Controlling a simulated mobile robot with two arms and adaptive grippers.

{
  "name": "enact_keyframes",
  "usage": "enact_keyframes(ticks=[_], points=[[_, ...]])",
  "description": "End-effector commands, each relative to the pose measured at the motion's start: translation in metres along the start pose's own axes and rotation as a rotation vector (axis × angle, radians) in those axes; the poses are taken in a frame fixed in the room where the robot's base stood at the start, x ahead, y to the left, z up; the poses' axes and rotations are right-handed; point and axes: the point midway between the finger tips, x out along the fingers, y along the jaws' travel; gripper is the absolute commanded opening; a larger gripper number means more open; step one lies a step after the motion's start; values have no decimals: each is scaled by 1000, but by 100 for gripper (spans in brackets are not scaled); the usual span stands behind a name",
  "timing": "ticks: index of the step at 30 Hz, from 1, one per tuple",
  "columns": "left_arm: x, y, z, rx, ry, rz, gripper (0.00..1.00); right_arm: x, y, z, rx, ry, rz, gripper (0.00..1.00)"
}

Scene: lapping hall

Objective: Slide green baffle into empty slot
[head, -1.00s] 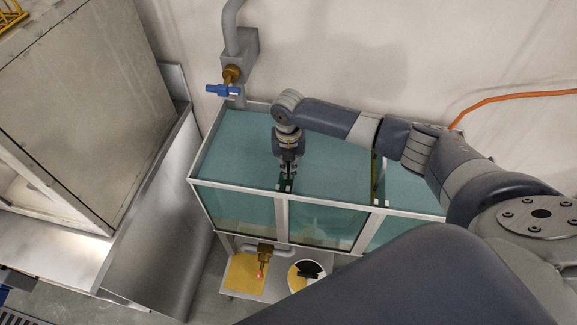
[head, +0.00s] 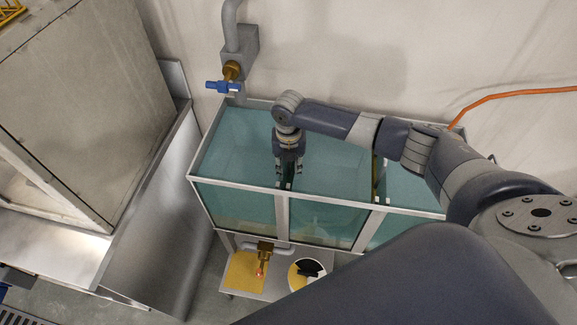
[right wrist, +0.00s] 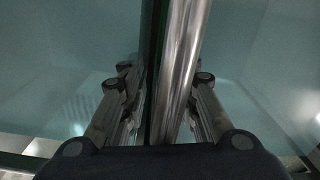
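The glass tank (head: 235,190) has a pale frame and stands in the middle of the head view. My right gripper (head: 289,174) points down over the tank's left divider line, near the front rim. Its fingers are spread apart. Between them, a dark green edge of the baffle (right wrist: 150,60) shows in the right wrist view, upright beside a shiny metal rail (right wrist: 181,60). My right gripper (right wrist: 165,100) has one finger on each side of these, with gaps visible. How deep the baffle sits is hidden. My left gripper is not in view.
Another divider (head: 380,178) stands further right in the tank. A pipe with a blue-handled valve (head: 223,88) rises behind the tank's left corner. A brass tap (head: 264,250) is below the front. A metal cabinet (head: 85,90) stands left. An orange hose (head: 510,97) runs along the wall.

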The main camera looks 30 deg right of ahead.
Motion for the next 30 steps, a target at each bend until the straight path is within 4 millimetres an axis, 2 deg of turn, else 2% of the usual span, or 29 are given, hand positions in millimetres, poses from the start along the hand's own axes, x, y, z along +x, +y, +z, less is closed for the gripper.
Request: enact_keyframes(ticks=[5, 15, 21, 30], points=[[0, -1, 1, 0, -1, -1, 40, -12, 0, 1, 1, -2, 1, 28], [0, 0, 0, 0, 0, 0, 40, -83, 1, 2, -1, -8, 5, 28], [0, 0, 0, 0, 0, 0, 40, -112, 1, 2, 1, -6, 4, 28], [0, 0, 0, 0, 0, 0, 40, -122, 1, 1, 0, -4, 3, 28]])
